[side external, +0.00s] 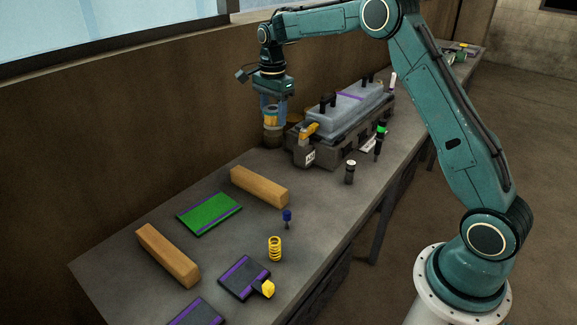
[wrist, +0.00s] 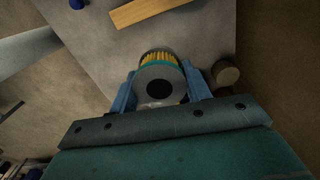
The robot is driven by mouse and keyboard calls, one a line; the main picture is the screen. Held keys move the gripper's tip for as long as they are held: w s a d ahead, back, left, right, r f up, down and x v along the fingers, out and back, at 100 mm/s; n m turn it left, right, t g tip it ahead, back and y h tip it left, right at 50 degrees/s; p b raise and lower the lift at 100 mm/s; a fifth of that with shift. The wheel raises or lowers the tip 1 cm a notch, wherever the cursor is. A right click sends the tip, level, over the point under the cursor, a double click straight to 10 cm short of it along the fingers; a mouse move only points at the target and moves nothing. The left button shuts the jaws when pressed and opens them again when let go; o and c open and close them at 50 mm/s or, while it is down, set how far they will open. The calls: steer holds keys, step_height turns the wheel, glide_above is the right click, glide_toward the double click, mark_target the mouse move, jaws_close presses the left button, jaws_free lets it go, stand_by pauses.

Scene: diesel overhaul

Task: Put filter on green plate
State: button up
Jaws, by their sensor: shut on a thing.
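The filter (wrist: 160,79) has yellow pleats, a teal ring and a grey end cap with a black hole. My gripper (wrist: 158,88) is shut on it, one blue finger on each side. In the side external view, the filter (side external: 271,117) is upright between the fingers of my gripper (side external: 272,108), at the back of the bench beside the engine block. The green plate (side external: 208,213) with purple edge strips lies flat on the bench, toward the front left and well apart from the gripper. The plate does not clearly show in the wrist view.
A dark brown cylinder (side external: 273,139) stands below the filter. Wooden bars (side external: 259,187) and (side external: 167,254) flank the plate. The engine block (side external: 340,125) stands right of the gripper. A yellow spring (side external: 275,249), blue-topped part (side external: 287,217) and dark purple-striped plate (side external: 240,277) lie nearer the front.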

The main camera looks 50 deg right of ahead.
steer(key=w+a, duration=0.3)
steer(key=a, duration=0.9)
steer(key=r+m, duration=0.1)
glide_above(217, 215)
step_height(217, 215, down, 16)
steer(key=shift+w+r, duration=0.1)
steer(key=shift+r, duration=0.05)
steer(key=shift+f, duration=2.15)
steer(key=shift+f, duration=0.1)
steer(key=o, duration=1)
steer(key=shift+o, duration=0.2)
